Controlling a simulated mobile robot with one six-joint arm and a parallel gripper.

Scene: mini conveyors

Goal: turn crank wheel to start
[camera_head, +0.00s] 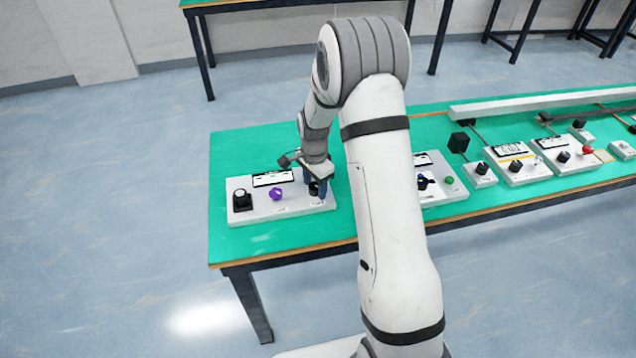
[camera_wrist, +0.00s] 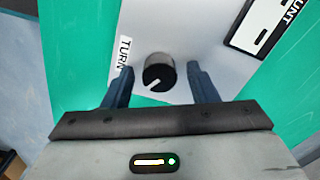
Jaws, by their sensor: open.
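The crank wheel seems to be the round black knob with a white pointer line (camera_wrist: 159,73), beside a label reading "TURN" in the wrist view. It stands on a white panel (camera_head: 290,208) at the left end of the green table. My gripper (camera_wrist: 160,80) is open, with one dark finger on each side of the knob. I see gaps between the fingers and the knob, so they look apart. In the head view my gripper (camera_head: 318,186) is over the panel's right end and partly hides the knob.
The same panel carries a purple knob (camera_head: 276,194), a black knob (camera_head: 242,200) and a display (camera_head: 273,179). More control panels (camera_head: 515,165) stand along the green table (camera_head: 225,150) to the right. A long pale rail (camera_head: 540,102) lies behind them.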

